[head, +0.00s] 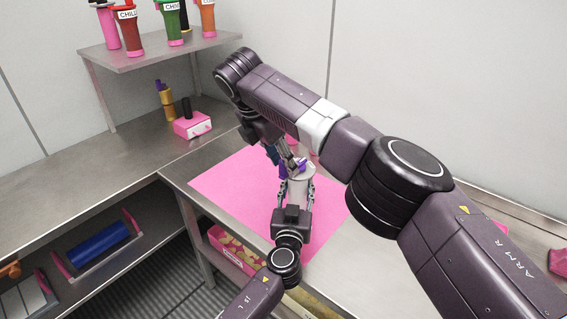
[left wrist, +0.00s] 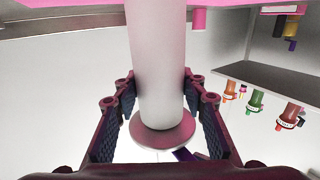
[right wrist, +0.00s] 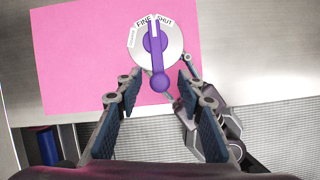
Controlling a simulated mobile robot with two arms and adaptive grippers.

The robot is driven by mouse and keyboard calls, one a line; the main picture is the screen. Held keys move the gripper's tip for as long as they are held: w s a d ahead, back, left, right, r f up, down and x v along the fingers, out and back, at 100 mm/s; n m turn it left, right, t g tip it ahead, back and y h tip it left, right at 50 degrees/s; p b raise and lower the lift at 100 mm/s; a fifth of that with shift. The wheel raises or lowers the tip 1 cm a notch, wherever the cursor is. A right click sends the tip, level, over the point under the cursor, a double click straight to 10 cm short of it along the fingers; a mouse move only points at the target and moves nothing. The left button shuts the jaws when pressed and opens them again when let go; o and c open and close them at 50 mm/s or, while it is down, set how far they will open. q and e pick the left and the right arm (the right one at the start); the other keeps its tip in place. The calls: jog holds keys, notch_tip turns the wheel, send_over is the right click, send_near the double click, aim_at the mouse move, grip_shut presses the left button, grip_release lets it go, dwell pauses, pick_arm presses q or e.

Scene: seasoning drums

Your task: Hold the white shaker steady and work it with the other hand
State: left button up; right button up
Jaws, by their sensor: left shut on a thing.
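The white shaker (head: 301,187) stands upright on the pink mat (head: 232,185). My left gripper (head: 297,182) is shut around its body, one finger on each side; the left wrist view shows the white body (left wrist: 158,60) between the pads, upside down. The shaker's round top (right wrist: 172,45) carries a purple lever (right wrist: 156,55) with a ball knob, and labels reading FINE and SHUT. The lever's pointer end lies between those two labels. My right gripper (right wrist: 158,84) is open above the top, its fingers on either side of the knob with gaps. My right arm partly hides the shaker in the head view.
A pink box (head: 193,125) and a brown bottle (head: 166,103) stand on the left counter. Seasoning drums (head: 128,30) stand on the raised shelf. A pink bin (head: 236,250) sits under the table. The mat's left part is clear.

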jog(key=v, duration=0.6)
jog(key=shift+r, duration=0.25)
jog(key=shift+s+a, duration=0.15)
jog(key=shift+c, duration=0.2)
